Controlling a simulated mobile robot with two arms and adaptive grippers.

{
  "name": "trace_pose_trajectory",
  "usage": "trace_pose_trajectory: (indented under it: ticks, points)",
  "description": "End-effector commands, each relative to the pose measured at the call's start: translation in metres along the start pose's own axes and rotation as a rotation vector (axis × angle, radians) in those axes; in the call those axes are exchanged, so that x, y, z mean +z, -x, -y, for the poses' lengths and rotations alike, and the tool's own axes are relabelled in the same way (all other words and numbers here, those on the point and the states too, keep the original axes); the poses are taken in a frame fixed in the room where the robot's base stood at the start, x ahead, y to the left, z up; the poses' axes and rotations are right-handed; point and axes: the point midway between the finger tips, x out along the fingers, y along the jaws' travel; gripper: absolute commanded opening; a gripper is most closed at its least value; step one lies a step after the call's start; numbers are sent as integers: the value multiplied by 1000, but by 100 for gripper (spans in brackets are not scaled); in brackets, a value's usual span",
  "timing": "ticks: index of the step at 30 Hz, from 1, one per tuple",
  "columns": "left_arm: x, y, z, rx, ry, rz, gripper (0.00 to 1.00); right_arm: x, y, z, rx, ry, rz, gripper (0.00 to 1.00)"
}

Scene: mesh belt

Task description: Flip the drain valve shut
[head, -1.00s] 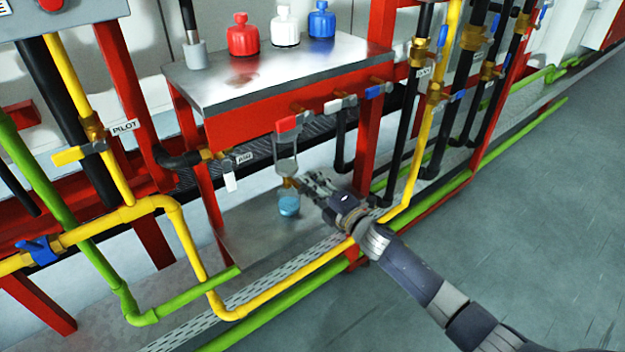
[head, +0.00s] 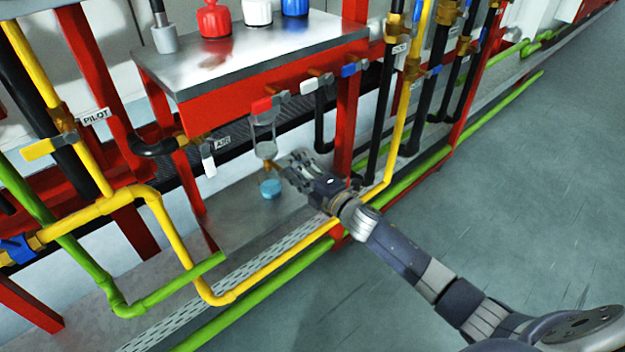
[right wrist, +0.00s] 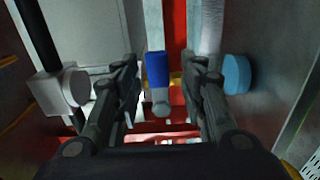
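A clear sight glass (head: 264,132) hangs under the red steel table, with a red-handled valve (head: 262,106) at its top. A brass drain fitting (head: 270,165) is at its lower end, above a cup of blue liquid (head: 271,188) on the lower plate. My right gripper (head: 286,168) is close beside the drain fitting, on its right, and partly covers that spot. In the right wrist view, my right gripper (right wrist: 162,88) is open, with a blue lever-like piece (right wrist: 158,70) showing between its fingers. I cannot tell whether they touch it. My left gripper is out of view.
White-handled (head: 317,82) and blue-handled (head: 355,69) valves line the front edge of the table (head: 270,62). A red post (head: 345,120) and a yellow pipe (head: 404,125) stand near my right arm. Open floor (head: 500,210) lies to the right.

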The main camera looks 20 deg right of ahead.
Motion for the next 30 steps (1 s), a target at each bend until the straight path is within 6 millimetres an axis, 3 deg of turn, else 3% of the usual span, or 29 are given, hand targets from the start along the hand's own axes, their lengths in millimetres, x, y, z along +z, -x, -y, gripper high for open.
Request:
trace_pose_trajectory:
  ticks: [9,15,21,30]
  points:
    - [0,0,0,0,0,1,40,0,62,2,-4,0,0,38]
    - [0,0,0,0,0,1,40,0,91,1,-3,-2,1,38]
    - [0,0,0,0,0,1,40,0,105,1,-2,-1,1,38]
    - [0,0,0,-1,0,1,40,0,107,0,-1,-1,1,38]
